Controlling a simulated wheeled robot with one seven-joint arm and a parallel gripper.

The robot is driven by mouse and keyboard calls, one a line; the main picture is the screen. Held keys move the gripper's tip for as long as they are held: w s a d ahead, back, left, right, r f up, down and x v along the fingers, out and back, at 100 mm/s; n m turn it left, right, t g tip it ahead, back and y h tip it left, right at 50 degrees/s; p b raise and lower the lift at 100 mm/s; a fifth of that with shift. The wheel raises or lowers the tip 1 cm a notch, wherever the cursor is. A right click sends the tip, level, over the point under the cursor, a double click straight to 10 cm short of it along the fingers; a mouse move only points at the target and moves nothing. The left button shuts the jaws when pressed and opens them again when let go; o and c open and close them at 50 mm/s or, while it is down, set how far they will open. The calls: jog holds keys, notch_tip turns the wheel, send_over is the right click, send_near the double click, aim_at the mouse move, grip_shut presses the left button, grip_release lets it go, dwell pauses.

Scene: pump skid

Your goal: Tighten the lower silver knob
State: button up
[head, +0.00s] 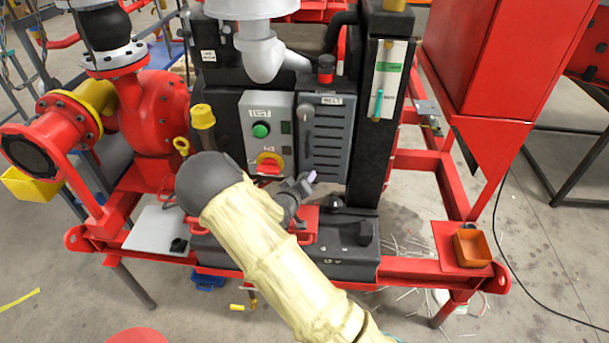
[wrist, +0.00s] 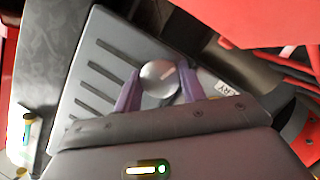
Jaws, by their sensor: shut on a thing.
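A round silver knob (wrist: 158,80) sits between the two purple fingers of my gripper (wrist: 161,88) in the wrist view. The fingers are shut on its sides, and a pale mark shows on its face. In the head view my gripper (head: 309,179) is at the lower part of the grey slotted panel (head: 329,146); the gripped knob is hidden there. Another grey knob (head: 307,110) is at the panel's upper left and is free. The slotted panel also shows in the wrist view (wrist: 105,65), with a partly covered label beside the knob.
Left of the slotted panel is a control box with a green button (head: 260,130) and a red-and-yellow switch (head: 269,165). A red cabinet (head: 510,50) stands at right. An orange bin (head: 471,246) sits on the skid's right end. The red frame rail crosses below.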

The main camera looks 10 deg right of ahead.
jog(key=shift+a+n+h+p, duration=0.1)
jog(key=shift+n+h+p, duration=0.5)
jog(key=shift+n, duration=0.6)
jog(key=o, duration=1)
jog(key=shift+c, duration=0.2)
jog(key=b+v, duration=0.2)
jog(key=v, duration=1.5)
jog(key=shift+s+a+f, duration=0.2)
jog(key=shift+f, duration=0.15)
